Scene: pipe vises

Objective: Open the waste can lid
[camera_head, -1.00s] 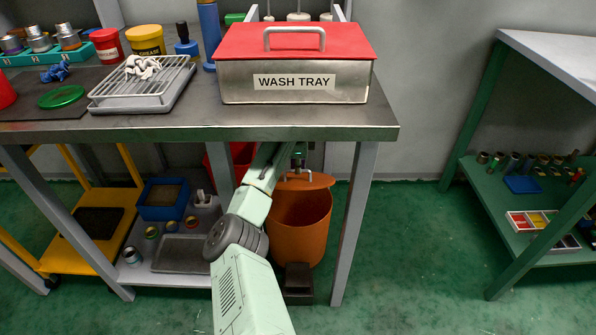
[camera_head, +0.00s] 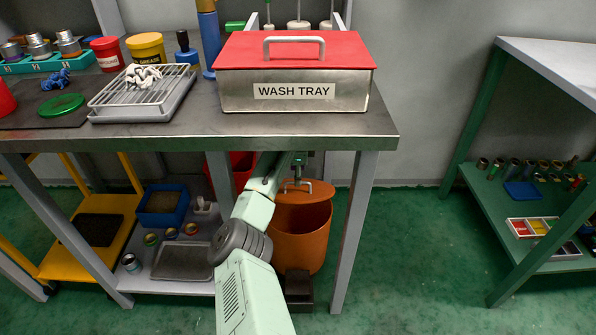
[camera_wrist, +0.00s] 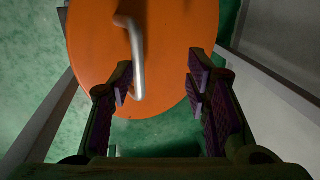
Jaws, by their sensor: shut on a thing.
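The waste can (camera_head: 300,243) is an orange bin standing on the floor under the bench. Its round orange lid (camera_head: 318,192) has a grey bar handle (camera_head: 297,186) and sits at a tilt over the can's top. In the wrist view the lid (camera_wrist: 175,40) fills the upper middle, with the handle (camera_wrist: 136,60) lying against the inner side of the left finger. My gripper (camera_wrist: 160,82) is at the handle and shut on it, though its pads look apart in this view. In the head view my arm and the bench partly hide the gripper.
The bench top (camera_head: 130,130) is above the can, with a leg (camera_head: 352,235) close to its right. A black pedal (camera_head: 298,284) is at the can's foot. A red bin (camera_head: 241,165) is behind my arm. Open green floor lies to the right.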

